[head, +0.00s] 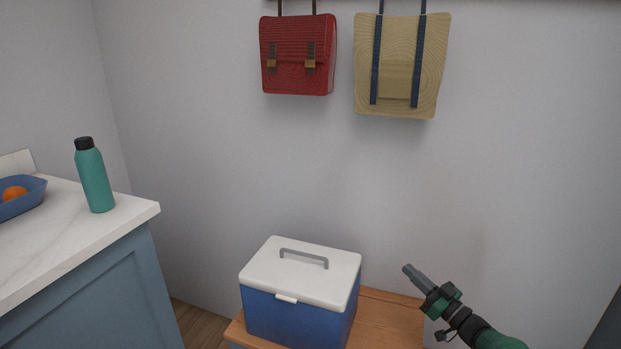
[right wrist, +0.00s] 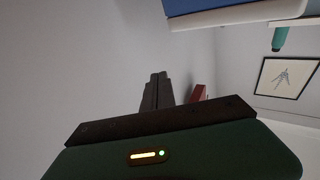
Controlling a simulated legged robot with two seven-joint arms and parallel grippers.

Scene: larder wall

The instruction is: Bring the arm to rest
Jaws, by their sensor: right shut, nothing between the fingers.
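My right gripper (head: 408,270) is at the lower right of the head view, beside and to the right of the cooler, in front of the wall. Its fingers are together and empty, and they also show in the right wrist view (right wrist: 157,77). The green and black right arm comes in from the bottom right corner. My left gripper is in neither view.
A blue cooler (head: 296,318) with a closed white lid stands on a wooden bench (head: 385,322). A counter (head: 60,235) at left bears a green bottle (head: 94,181) and a blue bowl (head: 28,201) with an orange fruit. Red (head: 297,55) and tan (head: 400,65) bags hang above.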

